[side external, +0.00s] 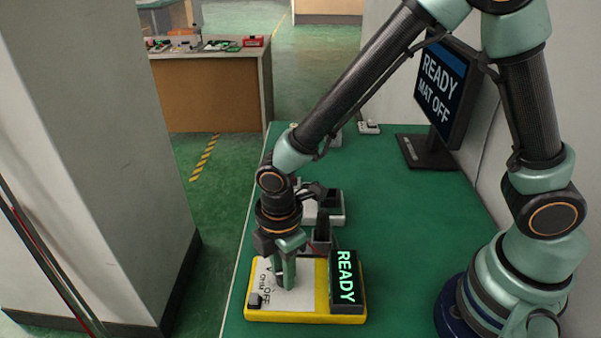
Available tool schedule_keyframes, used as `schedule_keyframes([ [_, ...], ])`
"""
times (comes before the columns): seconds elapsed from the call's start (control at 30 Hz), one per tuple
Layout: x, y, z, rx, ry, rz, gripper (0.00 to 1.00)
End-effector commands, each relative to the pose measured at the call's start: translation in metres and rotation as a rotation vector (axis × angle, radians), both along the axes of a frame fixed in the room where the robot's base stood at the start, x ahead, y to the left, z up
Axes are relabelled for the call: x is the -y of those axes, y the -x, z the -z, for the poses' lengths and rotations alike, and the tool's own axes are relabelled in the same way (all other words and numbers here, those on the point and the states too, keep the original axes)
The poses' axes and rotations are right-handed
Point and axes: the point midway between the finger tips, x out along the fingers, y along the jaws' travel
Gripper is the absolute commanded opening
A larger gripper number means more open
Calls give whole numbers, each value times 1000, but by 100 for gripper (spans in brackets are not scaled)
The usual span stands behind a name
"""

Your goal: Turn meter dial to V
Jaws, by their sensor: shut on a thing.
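The yellow meter (306,317) lies on the green table with a pale face plate that carries printed marks, "OFF" among them. Its dark display (346,282) reads "READY" in green. My gripper (284,284) points down over the pale face and is shut on the meter dial, which the fingers hide. Which mark the dial points to cannot be seen. A small dark block (255,300) sits at the face's near left corner.
A grey fixture (331,206) stands just behind the meter, and small pale items lie farther back. A monitor (441,87) reading "READY MAT OFF" stands at the back right. The green table (410,240) is clear right of the meter. A grey pillar (95,150) stands left of the table.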

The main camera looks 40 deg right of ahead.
Motion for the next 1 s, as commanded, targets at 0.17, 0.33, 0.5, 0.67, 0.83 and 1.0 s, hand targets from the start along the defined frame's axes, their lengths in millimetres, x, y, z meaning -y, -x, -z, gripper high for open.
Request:
schedule_keyframes([
  [0.17,0,0,-1,-1,1,166,0],
  [0.33,0,0,-1,-1,1,328,0],
  [0.5,0,0,-1,-1,1,489,0],
  [0.67,0,0,-1,-1,1,634,0],
  [0.83,0,0,-1,-1,1,767,0],
  [1.0,1,-1,-1,-1,1,870,0],
])
